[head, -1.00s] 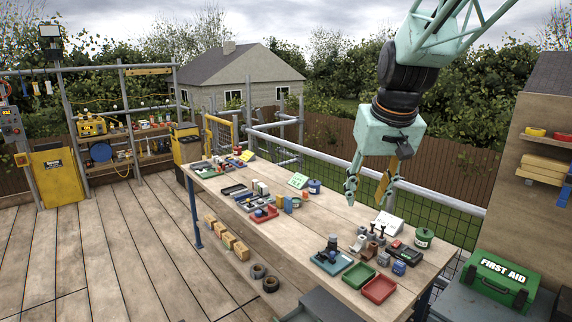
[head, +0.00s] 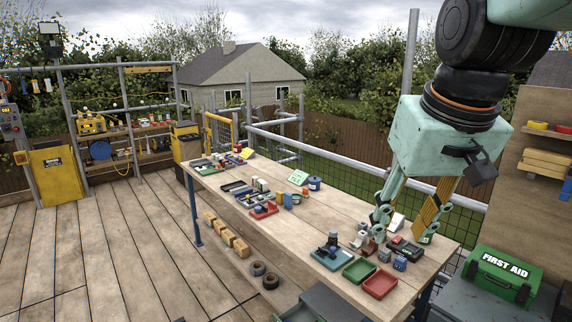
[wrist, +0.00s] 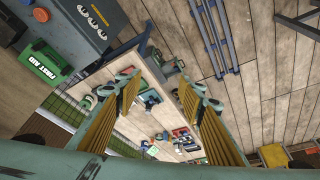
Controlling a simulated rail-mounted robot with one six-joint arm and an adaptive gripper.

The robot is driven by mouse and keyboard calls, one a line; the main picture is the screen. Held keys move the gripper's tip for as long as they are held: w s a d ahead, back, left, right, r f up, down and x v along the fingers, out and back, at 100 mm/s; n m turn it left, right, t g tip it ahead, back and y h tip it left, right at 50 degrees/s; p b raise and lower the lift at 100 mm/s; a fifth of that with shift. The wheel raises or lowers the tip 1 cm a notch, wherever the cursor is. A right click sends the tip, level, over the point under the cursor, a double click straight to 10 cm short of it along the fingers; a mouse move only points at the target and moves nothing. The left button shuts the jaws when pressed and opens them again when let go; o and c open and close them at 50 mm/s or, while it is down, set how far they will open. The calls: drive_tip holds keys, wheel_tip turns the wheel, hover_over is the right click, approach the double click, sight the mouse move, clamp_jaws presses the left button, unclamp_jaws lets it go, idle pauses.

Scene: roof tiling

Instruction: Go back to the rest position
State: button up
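My gripper (head: 408,232) hangs above the right end of the long wooden workbench (head: 325,225) in the head view, fingers pointing down. In the wrist view its two yellow-padded fingers (wrist: 155,88) stand wide apart, with nothing held between them. The bench and its small items lie below and beyond the fingertips. In the head view my gripper hides part of the bench's right end, including some items there.
A green tray (head: 359,269), a red tray (head: 379,282) and a blue-grey tray (head: 331,259) sit at the bench's near right end. A green first aid box (head: 502,275) stands right of the bench. A guard rail (head: 330,157) runs behind it. The deck at left is clear.

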drive_tip(key=s+f+b, duration=0.1)
drive_tip(key=s+f, duration=0.2)
drive_tip(key=s, duration=0.7)
drive_tip(key=s+f+b, duration=0.1)
drive_tip(key=s+f, duration=0.2)
drive_tip(key=s, duration=0.7)
drive_tip(key=shift+s+d, duration=0.25)
idle(0.3)
